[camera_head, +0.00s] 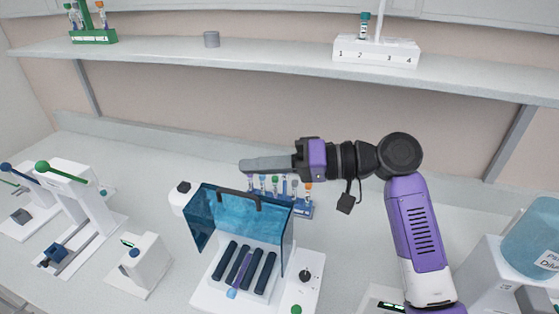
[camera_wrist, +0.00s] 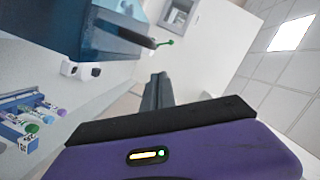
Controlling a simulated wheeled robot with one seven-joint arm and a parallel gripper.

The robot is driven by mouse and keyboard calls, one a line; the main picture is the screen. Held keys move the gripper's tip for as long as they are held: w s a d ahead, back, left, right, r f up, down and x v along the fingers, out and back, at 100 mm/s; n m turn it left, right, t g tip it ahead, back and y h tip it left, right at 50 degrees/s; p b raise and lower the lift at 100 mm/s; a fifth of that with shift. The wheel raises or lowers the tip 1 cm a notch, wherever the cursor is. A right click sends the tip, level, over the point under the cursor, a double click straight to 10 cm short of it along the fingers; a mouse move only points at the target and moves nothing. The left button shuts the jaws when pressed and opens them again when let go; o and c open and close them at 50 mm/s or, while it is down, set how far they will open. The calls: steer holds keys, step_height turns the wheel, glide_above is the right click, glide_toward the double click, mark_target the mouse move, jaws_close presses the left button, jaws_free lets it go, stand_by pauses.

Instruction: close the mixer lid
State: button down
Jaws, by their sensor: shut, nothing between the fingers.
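The mixer (camera_head: 210,288) is a white box on the bench with dark rollers, and a tube with a blue cap (camera_head: 232,293) lies on them. Its transparent blue lid (camera_head: 225,207) stands raised, with a dark handle along its upper edge. The lid also shows at the upper left of the wrist view (camera_wrist: 75,25). My gripper (camera_head: 243,165) is shut and empty. In the head view it appears just above the lid's top edge, pointing left. In the wrist view its closed fingers (camera_wrist: 157,88) point away past the lid's right side, and I see no contact.
A blue rack of capped tubes (camera_head: 302,208) stands behind the mixer. White devices with levers (camera_head: 75,185) stand at the left, and a small white device (camera_head: 145,265) is beside the mixer. A blue container (camera_head: 530,240) is at the right. A shelf (camera_head: 270,58) runs above.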

mark_target(241, 227)
steer(key=shift+s+a+f, duration=0.15)
steer(key=shift+s+f, duration=0.35)
steer(key=shift+s, duration=0.1)
steer(key=shift+s+a+f, duration=0.15)
steer(key=shift+s+f, duration=0.3)
steer(key=shift+s, duration=0.1)
